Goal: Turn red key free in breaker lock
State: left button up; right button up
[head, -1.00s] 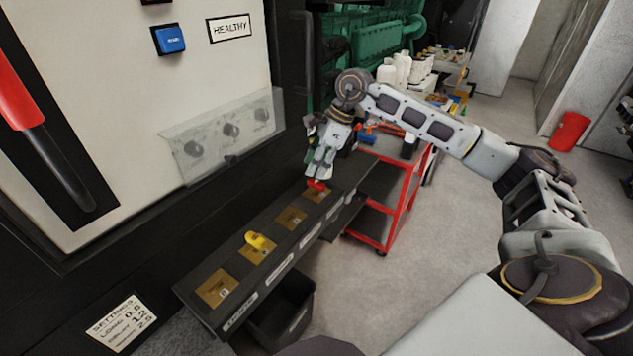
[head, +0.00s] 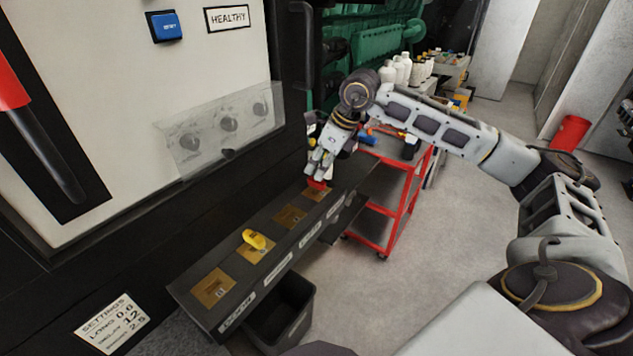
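The red key (head: 317,184) sits at the far brass plate of the dark lock shelf. My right gripper (head: 318,174) is directly over it, fingers pointing down at the key. The fingers and key overlap in the picture; I cannot tell whether they grip it. A yellow key (head: 256,240) sits on another brass plate (head: 249,254) of the same shelf. My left gripper is not in view.
A white panel with a red-handled lever (head: 12,85), a blue button (head: 164,26) and clear-covered knobs (head: 228,125) stands on the left. A black bin (head: 283,318) is below the shelf. A red cart (head: 400,195) stands behind it.

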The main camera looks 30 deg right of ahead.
aim_at(317, 188)
jog(key=shift+s+d+f+m+h+b, duration=0.1)
jog(key=shift+s+f+m+h+b, duration=0.1)
jog(key=shift+m+b, duration=0.3)
jog(key=shift+s+d+f+m+h+b, duration=0.1)
jog(key=shift+s+m+h+b, duration=0.1)
jog(key=shift+m, duration=0.5)
jog(key=shift+w+a+f+b, duration=0.15)
jog(key=shift+f+b, duration=0.15)
jog(key=shift+f, duration=0.2)
jog(key=shift+w+f, duration=0.15)
jog(key=shift+f, duration=0.15)
jog(key=b+x, duration=0.2)
jog(key=x, duration=0.1)
jog(key=shift+w+f, duration=0.2)
jog(key=shift+f, duration=0.05)
jog(key=shift+c, duration=0.3)
grip_shut()
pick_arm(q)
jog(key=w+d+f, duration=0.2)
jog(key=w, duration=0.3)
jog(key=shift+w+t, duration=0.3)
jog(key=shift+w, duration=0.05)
